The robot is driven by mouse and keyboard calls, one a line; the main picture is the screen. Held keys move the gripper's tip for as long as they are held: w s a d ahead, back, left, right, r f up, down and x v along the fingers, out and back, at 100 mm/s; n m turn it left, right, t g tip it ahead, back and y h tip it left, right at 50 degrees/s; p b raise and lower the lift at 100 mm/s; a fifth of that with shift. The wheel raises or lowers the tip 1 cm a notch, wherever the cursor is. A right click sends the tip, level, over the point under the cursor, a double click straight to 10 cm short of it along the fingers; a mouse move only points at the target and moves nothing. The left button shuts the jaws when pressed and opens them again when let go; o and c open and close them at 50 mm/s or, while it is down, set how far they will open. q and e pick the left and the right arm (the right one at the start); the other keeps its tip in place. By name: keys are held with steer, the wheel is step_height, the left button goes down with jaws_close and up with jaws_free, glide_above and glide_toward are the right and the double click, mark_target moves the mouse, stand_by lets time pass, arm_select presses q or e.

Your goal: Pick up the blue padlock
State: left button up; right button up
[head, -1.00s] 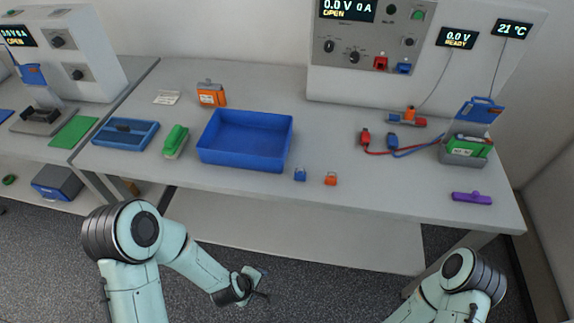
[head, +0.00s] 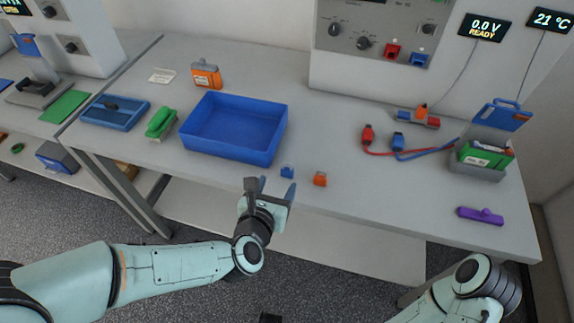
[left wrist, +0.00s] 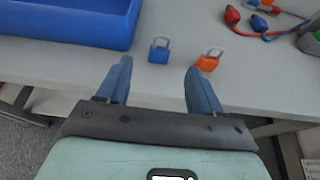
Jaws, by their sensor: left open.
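My left gripper (head: 270,186) is open and empty, in front of the table edge and short of the padlock. Its two blue-grey fingers (left wrist: 158,75) are wide apart in the left wrist view. My right arm shows at the lower right, but its gripper is not in view.
An orange padlock (head: 320,179) stands close to the right of the blue one. The large blue bin (head: 229,153) is just left and behind. Red and blue clip cables (head: 415,154) lie farther right, with a purple object (head: 481,215) near the front edge. Bare table lies between.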

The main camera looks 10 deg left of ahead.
mark_target(287, 171)
arm_select(q)
steer(key=x, duration=0.5)
steer(key=shift+s, duration=0.1)
steer(key=shift+f+x, duration=0.2)
steer(key=shift+x, duration=2.5)
steer(key=shift+s+d, duration=0.1)
steer(key=shift+s, duration=0.05)
steer(key=c, duration=1.2)
step_height(287, 171, up, 8)
steer(key=shift+r+p, duration=0.25)
steer(key=shift+p, duration=0.95)
step_height(287, 171, up, 12)
steer(key=p, duration=0.4)
steer(key=shift+f, duration=0.15)
arm_select(e)
step_height(287, 171, up, 7)
steer(key=w, duration=0.2)
